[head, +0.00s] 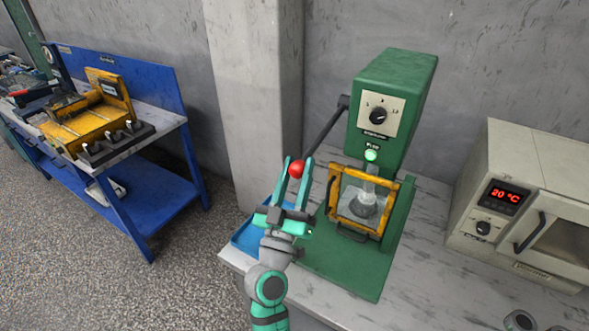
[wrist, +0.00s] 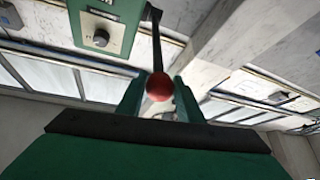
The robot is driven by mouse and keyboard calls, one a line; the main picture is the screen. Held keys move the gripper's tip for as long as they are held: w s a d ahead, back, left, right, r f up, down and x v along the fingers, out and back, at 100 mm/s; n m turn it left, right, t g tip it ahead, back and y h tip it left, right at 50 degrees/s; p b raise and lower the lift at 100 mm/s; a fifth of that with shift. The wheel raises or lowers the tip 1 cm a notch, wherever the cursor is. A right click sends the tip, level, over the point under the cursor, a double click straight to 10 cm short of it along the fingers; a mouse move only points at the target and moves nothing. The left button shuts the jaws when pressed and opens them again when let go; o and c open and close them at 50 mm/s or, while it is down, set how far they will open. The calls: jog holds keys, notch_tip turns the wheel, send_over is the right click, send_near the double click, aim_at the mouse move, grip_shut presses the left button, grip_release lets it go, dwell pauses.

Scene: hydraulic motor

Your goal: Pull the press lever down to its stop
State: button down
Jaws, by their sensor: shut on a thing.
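The green press (head: 392,110) stands on the bench with a dial on its front. Its dark lever (head: 325,130) slants down and to the left from a pivot on the press's left side and ends in a red ball knob (head: 297,169). My gripper (head: 299,165) is shut on the red knob, one finger on each side. In the wrist view the knob (wrist: 159,86) sits between the two green fingers (wrist: 158,95), and the lever (wrist: 156,45) runs up to its pivot. A yellow-framed guard (head: 341,228) covers the press's work space, with a metal piece behind its clear pane.
A blue tray (head: 247,238) lies on the bench behind my gripper, partly hidden. A beige oven (head: 535,200) with a red 20 °C display stands at the right. A blue workbench (head: 160,195) with a yellow fixture is at the left. A wall pillar (head: 255,75) rises behind.

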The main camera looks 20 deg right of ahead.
jog(key=shift+d+f, duration=0.1)
jog(key=shift+f, duration=0.05)
jog(key=c, duration=1.4)
grip_release()
jog(key=shift+w, duration=0.1)
jog(key=shift+o, duration=0.7)
jog(key=v, duration=1.1)
